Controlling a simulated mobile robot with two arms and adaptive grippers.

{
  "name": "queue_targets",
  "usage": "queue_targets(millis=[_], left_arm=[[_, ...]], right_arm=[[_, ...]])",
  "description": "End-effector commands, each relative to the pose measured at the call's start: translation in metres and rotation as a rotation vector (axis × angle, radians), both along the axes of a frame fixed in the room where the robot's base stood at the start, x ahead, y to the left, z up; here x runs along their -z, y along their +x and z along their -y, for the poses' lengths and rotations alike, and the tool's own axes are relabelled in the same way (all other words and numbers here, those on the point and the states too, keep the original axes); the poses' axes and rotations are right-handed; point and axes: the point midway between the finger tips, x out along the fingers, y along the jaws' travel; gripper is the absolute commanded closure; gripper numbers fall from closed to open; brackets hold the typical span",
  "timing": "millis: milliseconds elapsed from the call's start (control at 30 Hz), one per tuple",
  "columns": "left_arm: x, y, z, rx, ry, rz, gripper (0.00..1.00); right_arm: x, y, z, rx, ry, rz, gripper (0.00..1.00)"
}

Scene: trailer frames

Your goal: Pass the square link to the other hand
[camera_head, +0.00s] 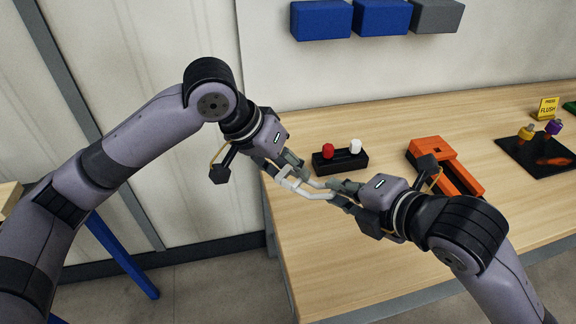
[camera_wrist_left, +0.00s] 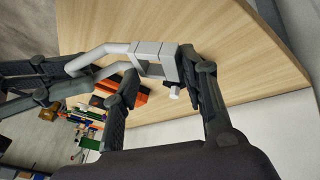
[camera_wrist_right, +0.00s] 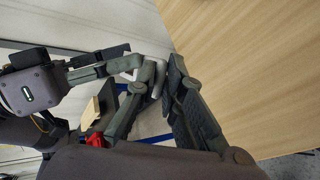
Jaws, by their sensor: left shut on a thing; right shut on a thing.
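The square link (camera_head: 317,194) is a pale grey open frame, held in the air near the table's left edge. My left gripper (camera_head: 289,173) is shut on its left end; in the left wrist view the link (camera_wrist_left: 118,49) passes between the two fingers. My right gripper (camera_head: 338,192) is shut on the link's right end. In the right wrist view part of the link (camera_wrist_right: 158,80) shows at the fingertips, largely covered by the fingers. The two grippers face each other with the link bridging them.
A black holder (camera_head: 340,162) with a red and a white knob stands on the wooden table (camera_head: 400,115) behind the grippers. An orange block (camera_head: 455,176) lies behind my right arm. A black mat (camera_head: 535,155) with small coloured parts is at right. Blue bins (camera_head: 320,20) hang above.

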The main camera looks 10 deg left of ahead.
Motion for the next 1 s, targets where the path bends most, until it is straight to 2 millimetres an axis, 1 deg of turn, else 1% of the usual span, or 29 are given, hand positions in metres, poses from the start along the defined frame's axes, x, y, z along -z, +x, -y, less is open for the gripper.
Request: queue_targets(millis=[67, 367, 667, 767, 867, 1000], left_arm=[[-0.001, -0.002, 0.003, 0.008, -0.006, 0.0, 0.93], [-0.001, -0.001, 0.002, 0.005, -0.004, 0.0, 0.93], [-0.001, -0.001, 0.001, 0.003, -0.003, 0.001, 0.93], [-0.001, -0.001, 0.001, 0.003, -0.003, 0.001, 0.93], [-0.001, -0.001, 0.001, 0.003, -0.003, 0.001, 0.93], [-0.001, -0.001, 0.001, 0.003, -0.003, 0.001, 0.93]], right_arm=[[0.0, 0.0, -0.001, -0.002, 0.002, 0.0, 0.87], [0.0, 0.0, -0.001, -0.001, 0.001, 0.0, 0.67], [0.0, 0.0, 0.0, 0.001, 0.0, 0.0, 0.67], [-0.002, 0.002, 0.004, 0.018, 0.001, 0.0, 0.67], [-0.004, 0.005, 0.013, 0.06, 0.0, 0.001, 0.67], [-0.012, 0.014, 0.035, 0.157, 0.001, 0.001, 0.67]])
